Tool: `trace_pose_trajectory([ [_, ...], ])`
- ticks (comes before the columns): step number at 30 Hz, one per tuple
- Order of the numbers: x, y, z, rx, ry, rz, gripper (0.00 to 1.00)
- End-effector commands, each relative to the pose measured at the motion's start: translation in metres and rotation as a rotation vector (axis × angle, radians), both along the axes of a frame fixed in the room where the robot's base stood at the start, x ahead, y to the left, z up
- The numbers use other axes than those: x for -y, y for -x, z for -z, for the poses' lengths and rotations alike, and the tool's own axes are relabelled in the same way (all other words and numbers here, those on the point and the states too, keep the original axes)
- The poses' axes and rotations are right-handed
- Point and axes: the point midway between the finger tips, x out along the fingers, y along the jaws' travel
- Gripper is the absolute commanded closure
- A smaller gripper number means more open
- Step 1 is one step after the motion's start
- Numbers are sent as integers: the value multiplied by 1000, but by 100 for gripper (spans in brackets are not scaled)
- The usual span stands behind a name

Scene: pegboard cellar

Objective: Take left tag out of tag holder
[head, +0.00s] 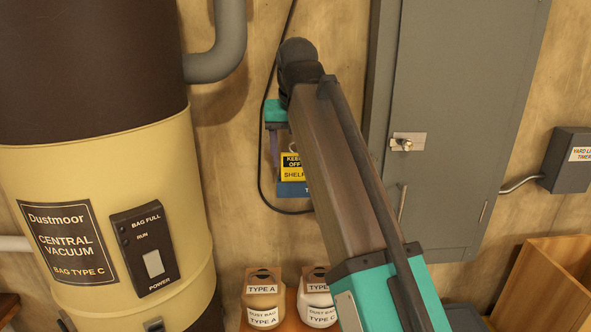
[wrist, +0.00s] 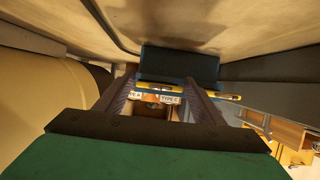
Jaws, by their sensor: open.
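The tag holder (head: 293,189) is a blue strip on the wall, partly hidden behind my arm in the head view; it shows as a dark blue block in the wrist view (wrist: 178,63). The left tag (head: 291,172) is yellow and black, reading "KEEP OFF" and "SHELF". In the wrist view its yellow edge (wrist: 152,91) appears between my fingers. Another yellow tag edge (wrist: 229,97) lies right of my right finger. My gripper (head: 275,163) is open, pointing down at the left tag; it also shows in the wrist view (wrist: 160,88). I cannot tell whether the fingers touch the tag.
A vacuum tank (head: 95,190) stands to the left, with a grey pipe (head: 220,45). A grey cabinet (head: 460,110) is to the right. A black cable (head: 262,130) hangs beside the gripper. Dust bags (head: 263,300) and a wooden box (head: 550,285) are below.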

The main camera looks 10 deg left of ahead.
Motion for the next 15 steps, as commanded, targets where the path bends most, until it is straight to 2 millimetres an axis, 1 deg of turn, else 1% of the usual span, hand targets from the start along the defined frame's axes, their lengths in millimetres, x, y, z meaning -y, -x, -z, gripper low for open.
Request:
trace_pose_trajectory([
  [12,0,0,0,0,0,-1,38],
  [13,-1,0,0,0,0,-1,41],
  [15,-1,0,0,0,0,-1,53],
])
